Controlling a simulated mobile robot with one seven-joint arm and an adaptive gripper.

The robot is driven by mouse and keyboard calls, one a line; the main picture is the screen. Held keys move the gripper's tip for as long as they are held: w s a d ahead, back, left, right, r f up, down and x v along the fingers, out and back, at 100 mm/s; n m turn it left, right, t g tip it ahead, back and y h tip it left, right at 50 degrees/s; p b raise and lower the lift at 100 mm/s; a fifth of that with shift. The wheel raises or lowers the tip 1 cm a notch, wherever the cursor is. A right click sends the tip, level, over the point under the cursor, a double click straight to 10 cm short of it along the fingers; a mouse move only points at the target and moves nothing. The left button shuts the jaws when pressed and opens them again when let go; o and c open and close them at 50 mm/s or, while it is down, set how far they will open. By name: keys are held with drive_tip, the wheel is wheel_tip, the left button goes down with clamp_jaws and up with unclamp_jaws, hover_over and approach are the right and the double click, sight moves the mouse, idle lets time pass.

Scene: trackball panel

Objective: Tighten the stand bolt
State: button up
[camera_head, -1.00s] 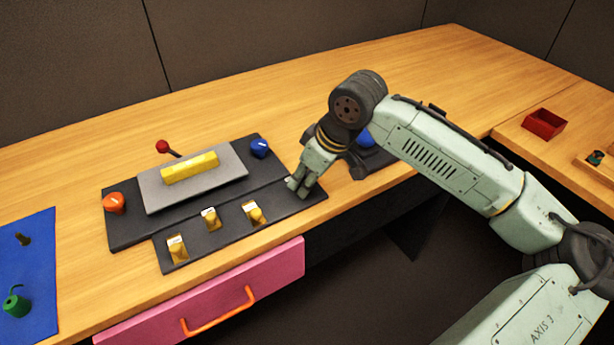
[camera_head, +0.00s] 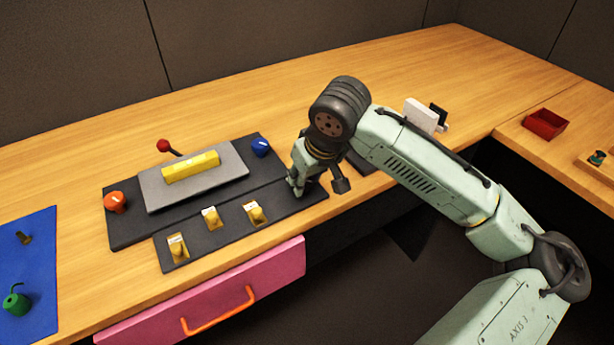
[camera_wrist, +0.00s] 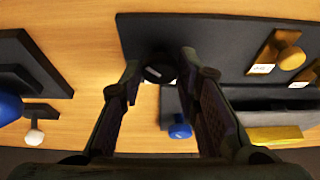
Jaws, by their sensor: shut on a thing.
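My gripper (camera_head: 294,187) points down at the right end of the dark switch panel (camera_head: 285,205). Its fingers (camera_wrist: 162,72) stand on either side of a dark round knob-like head with a pale mark (camera_wrist: 158,74), at the panel edge in the wrist view. I take this head to be the bolt; the fingers are shut on it. In the head view the gripper hides it. How far it is turned cannot be told.
Yellow switches (camera_head: 255,213) line the panel to the left. A blue knob (camera_head: 260,147), orange knob (camera_head: 115,202) and red-tipped lever (camera_head: 163,146) stand farther off. A blue ball (camera_wrist: 8,106) lies beside the gripper. A white plate (camera_head: 420,115) stands behind my arm. A pink drawer (camera_head: 215,300) is below.

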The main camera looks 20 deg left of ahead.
drive_tip(key=o, duration=1.2)
drive_tip(key=shift+c, duration=0.2)
drive_tip(key=v, duration=1.2)
